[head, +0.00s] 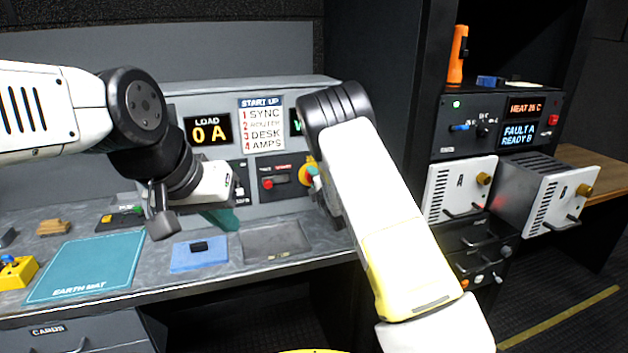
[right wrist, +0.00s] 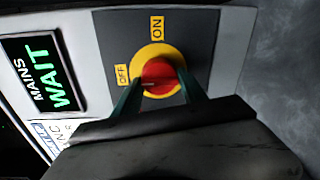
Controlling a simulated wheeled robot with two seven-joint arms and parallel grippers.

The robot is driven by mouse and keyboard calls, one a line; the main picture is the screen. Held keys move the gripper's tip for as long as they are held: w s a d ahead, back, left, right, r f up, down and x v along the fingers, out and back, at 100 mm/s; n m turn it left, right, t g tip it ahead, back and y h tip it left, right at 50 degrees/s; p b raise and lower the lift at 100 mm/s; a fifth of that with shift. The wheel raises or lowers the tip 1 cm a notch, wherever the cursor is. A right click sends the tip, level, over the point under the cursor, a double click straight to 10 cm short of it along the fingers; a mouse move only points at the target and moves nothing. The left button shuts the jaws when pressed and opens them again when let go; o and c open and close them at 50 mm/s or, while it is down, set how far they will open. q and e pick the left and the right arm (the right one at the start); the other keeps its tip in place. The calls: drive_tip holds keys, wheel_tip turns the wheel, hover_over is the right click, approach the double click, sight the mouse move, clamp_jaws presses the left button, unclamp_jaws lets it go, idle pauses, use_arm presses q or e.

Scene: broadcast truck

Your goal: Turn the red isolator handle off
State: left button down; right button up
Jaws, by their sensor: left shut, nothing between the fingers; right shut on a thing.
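The isolator shows in the right wrist view as a red handle (right wrist: 158,75) on a yellow round plate (right wrist: 146,56), with OFF and ON labels beside it. The handle's exact angle is hard to tell between the fingers. My right gripper (right wrist: 160,88) is shut on the red handle, one teal finger on each side. In the head view the isolator's yellow plate (head: 304,174) is partly hidden by my right arm, which also hides most of that gripper. My left gripper (head: 222,219) is shut and empty above the bench.
A MAINS display (right wrist: 40,72) reads WAIT; the LOAD display (head: 208,131) reads 0 A. A start-up list (head: 262,124) hangs on the panel. An earth mat (head: 85,270), a blue pad (head: 199,256) and a grey tray (head: 275,241) lie on the bench.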

drive_tip(key=shift+r, duration=0.15)
drive_tip(key=o, duration=1.3)
drive_tip(key=v, duration=0.7)
drive_tip(key=shift+s+d, duration=0.1)
drive_tip(key=shift+s, duration=0.3)
drive_tip(key=shift+d, duration=0.1)
